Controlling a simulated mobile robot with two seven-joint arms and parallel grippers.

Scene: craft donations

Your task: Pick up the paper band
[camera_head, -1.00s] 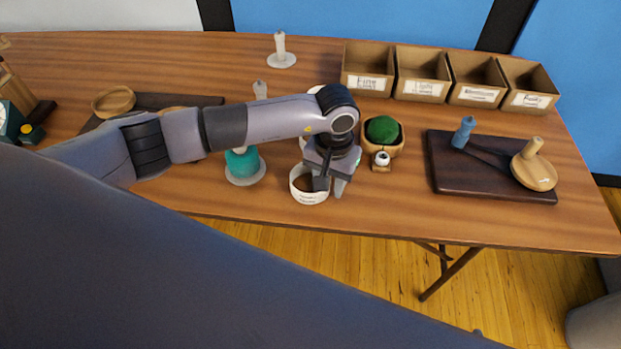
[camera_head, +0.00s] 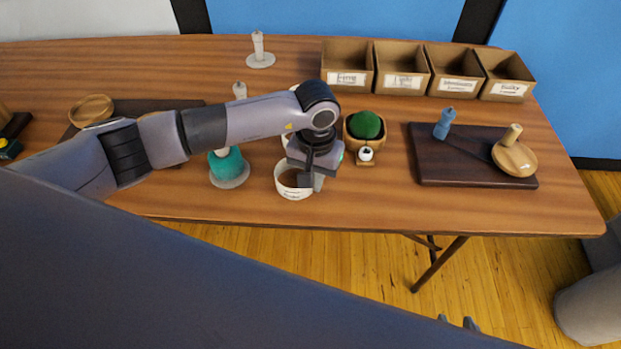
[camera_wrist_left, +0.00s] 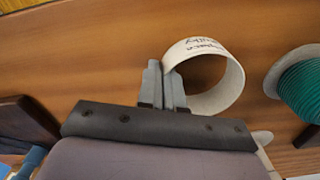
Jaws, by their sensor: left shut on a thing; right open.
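The paper band (camera_head: 291,192) is a white ring with dark writing, near the front edge of the table. It also shows in the left wrist view (camera_wrist_left: 232,88), with its wall at the fingertips. My left gripper (camera_head: 311,182) points down at the band's right side. In the left wrist view my left gripper (camera_wrist_left: 165,88) is shut on the band's wall. The band looks upright; whether it touches the table I cannot tell. Two small tips of my right gripper (camera_head: 457,322) show at the bottom of the head view, apart and empty, away from the band.
A teal spool (camera_head: 227,166) stands left of the band. A wooden bowl (camera_head: 351,138) with a green ball is to the right. Labelled boxes (camera_head: 403,82) line the back. The front right strip is clear.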

